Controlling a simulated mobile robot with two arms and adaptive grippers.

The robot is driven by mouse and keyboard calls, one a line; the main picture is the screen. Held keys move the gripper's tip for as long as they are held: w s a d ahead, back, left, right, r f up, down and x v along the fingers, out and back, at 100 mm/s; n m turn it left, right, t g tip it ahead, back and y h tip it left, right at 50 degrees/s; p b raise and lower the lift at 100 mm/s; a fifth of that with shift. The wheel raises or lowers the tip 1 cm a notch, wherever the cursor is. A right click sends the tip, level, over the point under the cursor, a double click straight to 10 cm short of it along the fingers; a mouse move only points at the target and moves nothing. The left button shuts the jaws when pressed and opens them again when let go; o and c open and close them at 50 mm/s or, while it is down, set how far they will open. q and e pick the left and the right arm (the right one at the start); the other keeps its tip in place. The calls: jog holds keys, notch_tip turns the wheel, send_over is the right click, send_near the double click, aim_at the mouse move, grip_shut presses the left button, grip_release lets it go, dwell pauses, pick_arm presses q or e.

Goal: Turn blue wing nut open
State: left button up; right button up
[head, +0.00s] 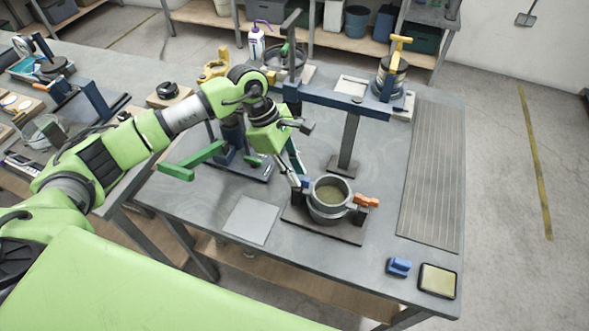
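A round grey metal pot-like vessel (331,211) with brownish contents stands on a dark base plate (292,219) on the workbench. A small blue part (305,183), which looks like the blue wing nut, sits at the left side of the vessel's rim. An orange handle-like part (366,200) is on the vessel's right side. My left gripper (298,181) reaches down from the upper left, its tips right at the blue part. The gripper partly hides the part, so I cannot tell whether they touch or how far apart the fingers are. My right gripper is not in view.
A blue crossbar (340,101) on a dark post stands behind the vessel. A green lever (192,161) is to its left. A grey sheet (251,219) lies in front left. A blue block (399,266) and framed pad (437,281) lie front right. A ribbed mat (432,180) covers the right side.

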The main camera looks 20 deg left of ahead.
pick_arm(q)
grip_shut()
jog(key=shift+s+f+n+t+b, duration=0.15)
jog(key=shift+n+t+b, duration=0.15)
jog(key=shift+n+b, duration=0.55)
jog(key=n+t+y+b, duration=0.1)
jog(key=n+b, duration=0.2)
jog(key=b, duration=0.1)
jog(key=n+t+b, duration=0.1)
jog(key=n+b, duration=0.2)
jog(key=n, duration=0.1)
jog(key=n+t+y+b, duration=0.1)
jog(key=n+b, duration=0.3)
jog(key=shift+s+d+t+y+b, duration=0.3)
jog(key=shift+s+d+t+b, duration=0.05)
jog(key=shift+t, duration=0.05)
jog(key=n+y+b, duration=0.1)
jog(key=n+b, duration=0.1)
jog(key=n, duration=0.1)
jog(key=shift+d, duration=0.1)
jog(key=shift+n+y+b, duration=0.4)
jog(key=shift+n+b, duration=0.4)
jog(key=shift+n, duration=0.25)
